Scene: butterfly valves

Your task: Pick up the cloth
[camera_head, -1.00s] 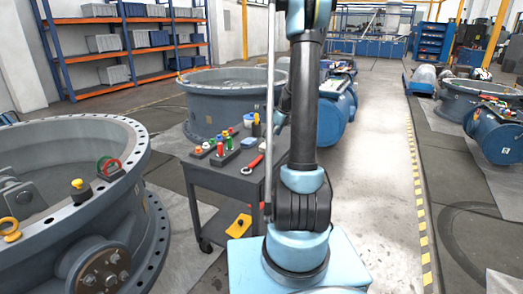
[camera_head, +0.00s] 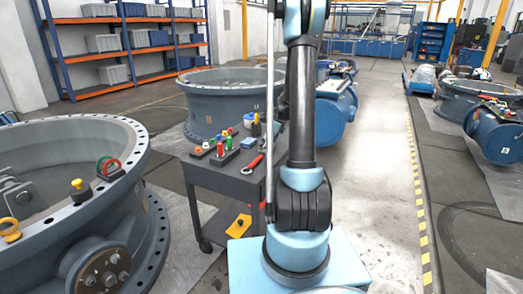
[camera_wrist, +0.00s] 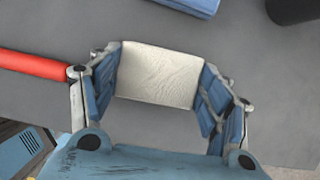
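The cloth (camera_wrist: 158,76) is an off-white, textured, roughly rectangular piece in the wrist view. It lies between the two fingers of my gripper (camera_wrist: 160,88), its side edges close to the fingers. The fingers stand wide apart, one on each side of it. I cannot tell whether they touch it or whether it is clear of the grey surface behind it. In the head view my arm hides the gripper and the cloth.
A dark cart (camera_head: 222,180) carries colored bottles and a red wrench (camera_head: 252,164). In the wrist view a red handle (camera_wrist: 32,64) lies left of the fingers, a blue object (camera_wrist: 192,5) and a dark object (camera_wrist: 292,8) beyond. Large valve bodies (camera_head: 140,215) stand left.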

